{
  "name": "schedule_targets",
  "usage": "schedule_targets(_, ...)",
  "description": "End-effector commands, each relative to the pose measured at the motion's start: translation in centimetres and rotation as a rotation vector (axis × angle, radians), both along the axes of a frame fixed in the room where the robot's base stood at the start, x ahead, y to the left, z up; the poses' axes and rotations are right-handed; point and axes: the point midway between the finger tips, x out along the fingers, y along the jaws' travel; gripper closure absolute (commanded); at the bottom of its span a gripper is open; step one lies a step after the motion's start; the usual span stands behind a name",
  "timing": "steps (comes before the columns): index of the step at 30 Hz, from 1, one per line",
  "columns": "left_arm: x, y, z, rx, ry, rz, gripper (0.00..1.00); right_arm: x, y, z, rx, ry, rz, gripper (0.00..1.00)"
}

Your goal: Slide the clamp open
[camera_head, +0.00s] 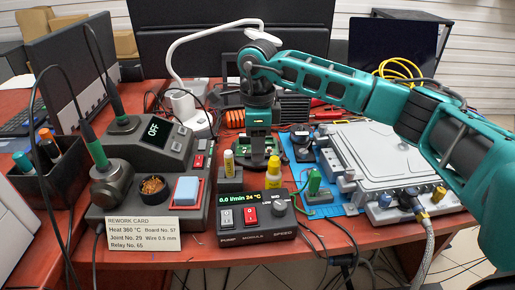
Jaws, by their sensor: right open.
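My right gripper (260,150) points down at the middle of the table, behind the pump module, at the end of my teal arm from the right. It is open; its fingertips are small and partly lost against dark green parts below. I see nothing held in it. A grey metal housing (372,150) lies on a blue mat at the right, with round ports along its front edge. I cannot make out a clamp for certain. My left gripper is out of view.
A pump module (257,216) reading 0.0 l/min and 24 °C stands at the front middle. A soldering station (150,147) and a rework card (144,233) are on the left. Small yellow bottles (273,173) stand behind the module. A dark laptop (390,45) is behind.

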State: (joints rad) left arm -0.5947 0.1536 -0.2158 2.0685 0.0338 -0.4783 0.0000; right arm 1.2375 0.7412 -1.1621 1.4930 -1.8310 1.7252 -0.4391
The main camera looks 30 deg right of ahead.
Motion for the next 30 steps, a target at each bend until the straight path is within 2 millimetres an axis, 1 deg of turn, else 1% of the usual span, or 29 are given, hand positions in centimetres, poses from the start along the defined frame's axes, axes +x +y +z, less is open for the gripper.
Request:
schedule_targets(3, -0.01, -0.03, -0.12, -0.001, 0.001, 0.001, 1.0, 0.01, 0.02, -0.52, 0.001, 0.0, 0.0, 0.58)
schedule_targets(11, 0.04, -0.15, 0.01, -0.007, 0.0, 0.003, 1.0, 0.0, 0.03, -0.57, 0.0, 0.0, 0.001, 0.58)
schedule_targets(24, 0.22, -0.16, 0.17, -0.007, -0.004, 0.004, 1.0, 0.01, 0.04, -0.54, 0.0, 0.0, 0.001, 1.0)
schedule_targets(30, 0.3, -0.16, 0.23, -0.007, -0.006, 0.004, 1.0, 0.01, 0.04, -0.54, 0.001, 0.0, 0.001, 1.0)
